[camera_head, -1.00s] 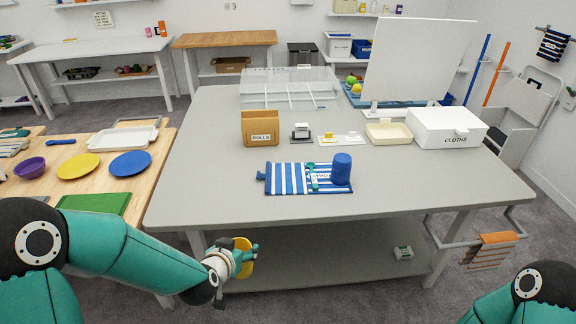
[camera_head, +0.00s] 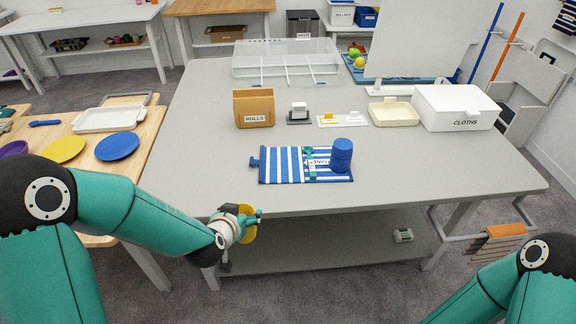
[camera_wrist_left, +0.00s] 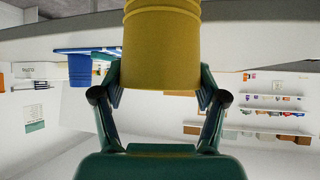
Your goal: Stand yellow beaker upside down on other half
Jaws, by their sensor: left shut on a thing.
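The yellow beaker (camera_head: 250,232) is held by my left gripper (camera_head: 246,220), just off the front edge of the grey table. In the left wrist view the yellow beaker (camera_wrist_left: 162,45) fills the top middle, with a finger of the left gripper (camera_wrist_left: 160,90) on each side. Its open end cannot be made out. A blue-and-white striped mat (camera_head: 282,166) lies on the table. A blue beaker (camera_head: 342,156) stands on its right half; the left half is bare. The blue beaker also shows in the wrist view (camera_wrist_left: 80,70). My right gripper is outside the view.
Behind the mat on the grey table (camera_head: 400,165) stand a ROLLS box (camera_head: 254,108), small labelled holders, a cream tray (camera_head: 393,113) and a white CLOTHS box (camera_head: 457,108). A wooden table with plates (camera_head: 117,146) is at left. The table around the mat is clear.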

